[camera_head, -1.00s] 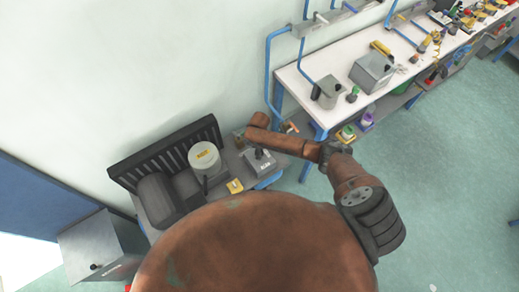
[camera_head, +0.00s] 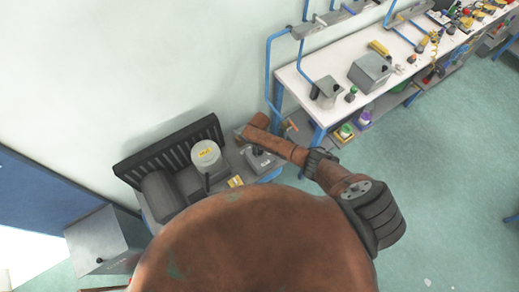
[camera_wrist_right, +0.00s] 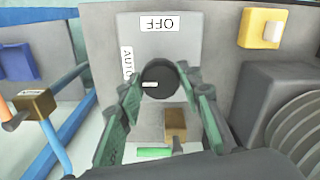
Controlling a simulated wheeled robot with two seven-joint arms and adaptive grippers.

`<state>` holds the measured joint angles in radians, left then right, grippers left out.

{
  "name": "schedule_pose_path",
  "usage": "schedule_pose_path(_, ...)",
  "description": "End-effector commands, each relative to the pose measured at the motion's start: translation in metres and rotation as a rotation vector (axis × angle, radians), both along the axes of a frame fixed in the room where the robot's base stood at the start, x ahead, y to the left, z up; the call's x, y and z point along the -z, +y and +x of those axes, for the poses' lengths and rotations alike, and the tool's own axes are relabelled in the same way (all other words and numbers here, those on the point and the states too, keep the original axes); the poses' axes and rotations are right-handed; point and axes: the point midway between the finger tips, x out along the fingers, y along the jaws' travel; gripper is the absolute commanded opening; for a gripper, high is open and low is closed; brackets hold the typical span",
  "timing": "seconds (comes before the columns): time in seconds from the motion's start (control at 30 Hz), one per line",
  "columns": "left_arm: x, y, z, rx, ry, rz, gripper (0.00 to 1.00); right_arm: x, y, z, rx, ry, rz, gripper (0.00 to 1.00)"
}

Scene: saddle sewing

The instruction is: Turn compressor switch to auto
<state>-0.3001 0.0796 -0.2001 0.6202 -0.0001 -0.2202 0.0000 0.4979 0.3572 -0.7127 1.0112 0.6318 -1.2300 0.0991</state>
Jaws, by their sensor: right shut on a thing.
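The compressor switch is a dark round knob (camera_wrist_right: 160,79) on a grey plate (camera_wrist_right: 184,45) in the right wrist view. An OFF label (camera_wrist_right: 160,23) sits above the knob, upside down, and an AUTO label (camera_wrist_right: 127,62) sits to its upper left. A short white mark on the knob lies on its left side. My right gripper (camera_wrist_right: 161,86) has its two fingers on either side of the knob and is shut on it. In the head view my right gripper (camera_head: 258,149) is small and dark at the grey switch box (camera_head: 262,162). My left gripper is out of view.
A yellow box with a white button (camera_wrist_right: 263,28) is beside the plate. The compressor's dark finned body (camera_wrist_right: 295,115) is close at right. In the head view a grey pot (camera_head: 206,160) stands nearby, and a white workbench (camera_head: 335,62) runs along the wall.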

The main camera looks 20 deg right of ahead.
Motion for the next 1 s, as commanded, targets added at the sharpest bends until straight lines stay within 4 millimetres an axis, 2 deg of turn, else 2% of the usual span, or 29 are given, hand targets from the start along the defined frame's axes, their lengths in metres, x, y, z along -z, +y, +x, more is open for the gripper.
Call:
schedule_pose_path(0.4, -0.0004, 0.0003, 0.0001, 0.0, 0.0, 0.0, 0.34, -0.0005, -0.001, 0.0006, 0.008, -0.001, -0.001, 0.09)
schedule_pose_path(0.43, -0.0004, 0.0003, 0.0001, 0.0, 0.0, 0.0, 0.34, -0.0005, -0.001, 0.0006, 0.008, -0.001, -0.001, 0.35)
schedule_pose_path(0.5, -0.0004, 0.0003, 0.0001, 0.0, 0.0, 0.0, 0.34, -0.0005, -0.0009, 0.0007, 0.008, -0.001, -0.001, 0.4)
schedule_pose_path(0.67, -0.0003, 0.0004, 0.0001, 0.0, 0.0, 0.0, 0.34, -0.0004, -0.0005, 0.0005, 0.007, -0.001, 0.0, 0.51)
schedule_pose_path(1.0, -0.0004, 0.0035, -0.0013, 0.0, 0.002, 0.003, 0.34, -0.0032, 0.0001, 0.0006, 0.006, -0.001, 0.002, 0.51)
